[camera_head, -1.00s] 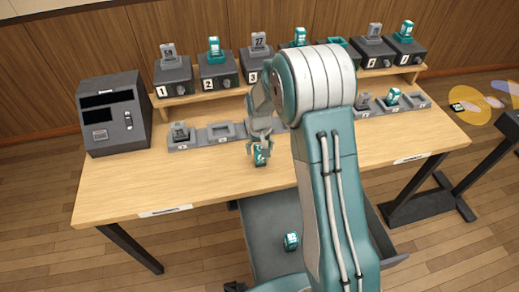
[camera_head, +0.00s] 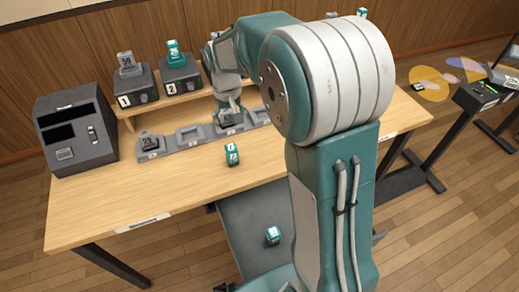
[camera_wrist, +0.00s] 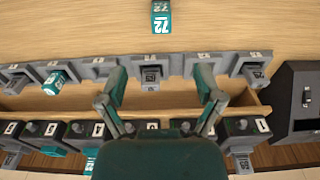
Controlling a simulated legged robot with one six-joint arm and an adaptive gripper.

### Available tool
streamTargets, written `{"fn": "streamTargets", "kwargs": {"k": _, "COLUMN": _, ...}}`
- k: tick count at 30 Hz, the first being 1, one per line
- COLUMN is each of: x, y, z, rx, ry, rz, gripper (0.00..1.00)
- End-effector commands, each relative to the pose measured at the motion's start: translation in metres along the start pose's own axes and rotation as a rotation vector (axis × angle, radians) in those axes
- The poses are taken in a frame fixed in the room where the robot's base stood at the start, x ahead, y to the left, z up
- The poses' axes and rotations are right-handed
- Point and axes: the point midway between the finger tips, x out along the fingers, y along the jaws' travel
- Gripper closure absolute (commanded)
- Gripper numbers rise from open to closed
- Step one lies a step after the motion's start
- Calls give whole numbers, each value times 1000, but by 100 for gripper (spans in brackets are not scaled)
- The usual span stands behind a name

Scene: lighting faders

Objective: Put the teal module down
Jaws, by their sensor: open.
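A teal module (camera_head: 232,153) with white markings stands on the bare wooden table top in front of the slotted grey tray. In the wrist view, the teal module (camera_wrist: 161,16) shows "72" at the top edge, apart from my fingers. My gripper (camera_head: 229,112) is over the tray behind it. In the wrist view, my gripper (camera_wrist: 161,86) has its fingers spread wide, with a grey module (camera_wrist: 151,78) in a tray slot seen between them. I cannot tell whether the fingers touch that module.
The slotted tray (camera_head: 187,135) runs along the table (camera_head: 130,190). Numbered dark docks (camera_head: 180,83) stand on a raised shelf behind it. A dark console (camera_head: 75,130) is at the left. Another teal module (camera_head: 273,236) lies on a lower grey surface. The table front left is clear.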

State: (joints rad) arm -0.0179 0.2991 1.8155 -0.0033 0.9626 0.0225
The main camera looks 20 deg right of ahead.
Motion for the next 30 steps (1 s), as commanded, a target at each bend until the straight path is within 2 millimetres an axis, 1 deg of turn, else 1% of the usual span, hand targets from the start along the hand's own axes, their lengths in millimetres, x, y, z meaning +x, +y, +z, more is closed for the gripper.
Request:
{"fn": "streamTargets", "kwargs": {"k": 1, "x": -15, "y": 1, "z": 10, "rx": 0, "ry": 24, "rz": -1, "gripper": 15}}
{"fn": "streamTargets", "kwargs": {"k": 6, "x": -52, "y": 2, "z": 42, "rx": 0, "ry": 86, "rz": -2, "gripper": 15}}
{"fn": "streamTargets", "kwargs": {"k": 12, "x": -86, "y": 4, "z": 85, "rx": 0, "ry": 161, "rz": -3, "gripper": 15}}
{"fn": "streamTargets", "kwargs": {"k": 15, "x": -99, "y": 5, "z": 107, "rx": 0, "ry": 199, "rz": -3, "gripper": 15}}
{"fn": "streamTargets", "kwargs": {"k": 18, "x": -109, "y": 6, "z": 130, "rx": 0, "ry": 236, "rz": -3, "gripper": 15}}
{"fn": "streamTargets", "kwargs": {"k": 23, "x": -120, "y": 7, "z": 167, "rx": -1, "ry": 296, "rz": -3, "gripper": 15}}
{"fn": "streamTargets", "kwargs": {"k": 30, "x": -124, "y": 8, "z": 218, "rx": -1, "ry": 383, "rz": -3, "gripper": 15}}
